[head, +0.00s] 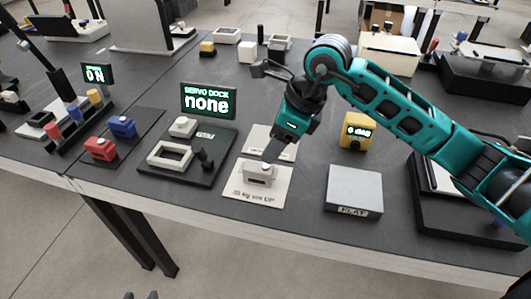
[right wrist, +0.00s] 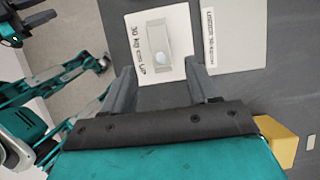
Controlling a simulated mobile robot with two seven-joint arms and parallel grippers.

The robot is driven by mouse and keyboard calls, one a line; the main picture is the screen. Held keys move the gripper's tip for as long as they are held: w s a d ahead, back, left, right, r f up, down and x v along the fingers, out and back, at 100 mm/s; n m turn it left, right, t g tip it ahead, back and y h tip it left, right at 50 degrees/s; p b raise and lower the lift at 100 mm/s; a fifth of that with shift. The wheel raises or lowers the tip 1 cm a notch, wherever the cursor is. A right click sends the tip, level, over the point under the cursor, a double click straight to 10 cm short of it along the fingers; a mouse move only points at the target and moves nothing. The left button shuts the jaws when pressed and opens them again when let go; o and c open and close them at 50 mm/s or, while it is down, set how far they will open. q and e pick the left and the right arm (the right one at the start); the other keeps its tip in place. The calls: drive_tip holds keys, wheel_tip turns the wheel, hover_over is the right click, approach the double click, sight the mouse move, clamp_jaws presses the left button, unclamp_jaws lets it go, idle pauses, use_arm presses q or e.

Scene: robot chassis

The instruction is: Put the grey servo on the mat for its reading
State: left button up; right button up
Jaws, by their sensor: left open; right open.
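The grey servo (head: 260,172) lies on a white card (head: 240,190) marked "kg cm UP"; both also show in the right wrist view, where the servo (right wrist: 160,42) has a pale round top. My right gripper (head: 272,150) is just above and behind the servo. In its wrist view the two fingers (right wrist: 160,86) are apart, with nothing between their tips and the servo beyond them. A dark mat (head: 205,172) left of the card carries a white frame, and the display behind it reads "SERVO DOCK none".
A second white card (head: 285,153) lies behind the first. A grey block (head: 354,188) and a yellow "0 deg" device (head: 357,131) stand to the right. Red (head: 100,149) and blue (head: 122,126) servos sit left. The table's front edge is close to the card.

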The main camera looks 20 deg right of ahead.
drive_tip(key=v, duration=0.4)
drive_tip(key=shift+s, duration=0.1)
idle(0.4)
